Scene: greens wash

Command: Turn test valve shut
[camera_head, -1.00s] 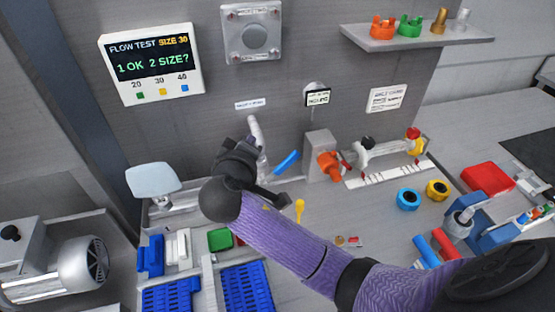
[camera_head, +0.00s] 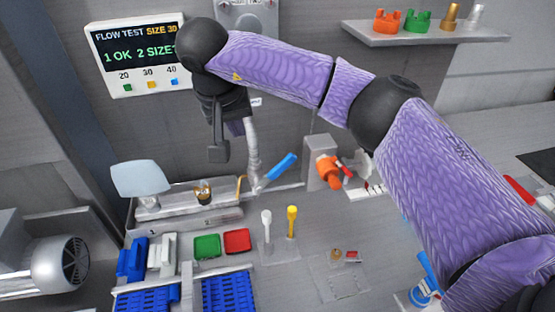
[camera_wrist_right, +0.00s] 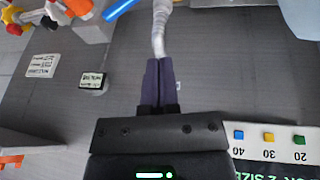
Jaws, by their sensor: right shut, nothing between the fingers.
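A blue lever handle (camera_head: 281,167), which looks like the test valve's handle, slants up to the right beside a pale upright pipe (camera_head: 253,150) at the back wall. The lever also shows at the top of the right wrist view (camera_wrist_right: 121,8), as does the pipe (camera_wrist_right: 159,35). My right gripper (camera_head: 218,153) hangs left of the pipe and above the bench in the head view, apart from the lever. In the right wrist view its dark fingers (camera_wrist_right: 159,65) are pressed together with nothing between them. My left gripper is not in view.
A flow test screen (camera_head: 140,55) hangs on the wall at left. An orange fitting (camera_head: 327,169) sits on a grey block right of the lever. Green (camera_head: 207,246) and red (camera_head: 237,241) trays, blue bins (camera_head: 229,292) and white and yellow spoon-like tools (camera_head: 291,222) are below.

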